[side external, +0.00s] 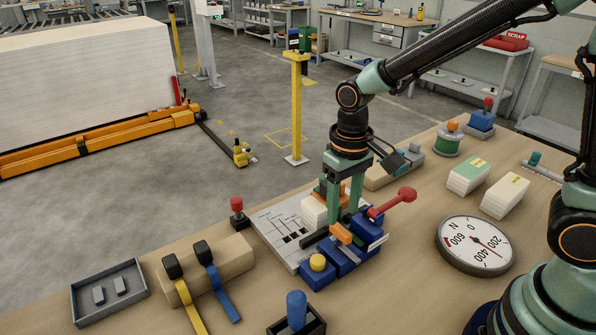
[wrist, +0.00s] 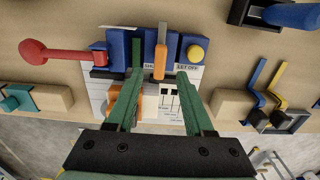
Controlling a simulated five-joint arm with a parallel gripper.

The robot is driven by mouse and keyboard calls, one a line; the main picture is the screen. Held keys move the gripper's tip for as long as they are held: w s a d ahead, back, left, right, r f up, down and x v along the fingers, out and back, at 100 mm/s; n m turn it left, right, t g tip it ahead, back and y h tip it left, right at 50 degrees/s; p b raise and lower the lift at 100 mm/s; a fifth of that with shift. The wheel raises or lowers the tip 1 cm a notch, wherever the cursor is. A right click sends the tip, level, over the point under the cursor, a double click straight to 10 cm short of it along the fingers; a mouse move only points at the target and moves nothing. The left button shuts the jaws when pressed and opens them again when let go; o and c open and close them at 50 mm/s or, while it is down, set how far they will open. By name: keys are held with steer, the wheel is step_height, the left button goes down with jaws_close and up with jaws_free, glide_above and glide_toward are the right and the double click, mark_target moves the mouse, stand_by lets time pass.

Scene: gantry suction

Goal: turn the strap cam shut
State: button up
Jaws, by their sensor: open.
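An orange lever (side external: 341,233), which I take for the strap cam, sits on a blue block (side external: 345,258) on the bench. My gripper (side external: 346,220) points down at the block, fingers apart. In the wrist view my gripper (wrist: 160,57) has one finger on each side of the lever, with gaps visible. Whether the fingertips are level with the lever is hard to tell.
A red-knobbed lever (side external: 395,202) juts out close beside the fingers, and a yellow button (side external: 317,262) is on the other side. A white block (side external: 313,211) stands behind on a printed panel (side external: 277,222). A dial gauge (side external: 474,245) stands to the right.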

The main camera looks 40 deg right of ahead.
mark_target(341, 228)
steer(key=shift+f, duration=2.3)
jaws_close()
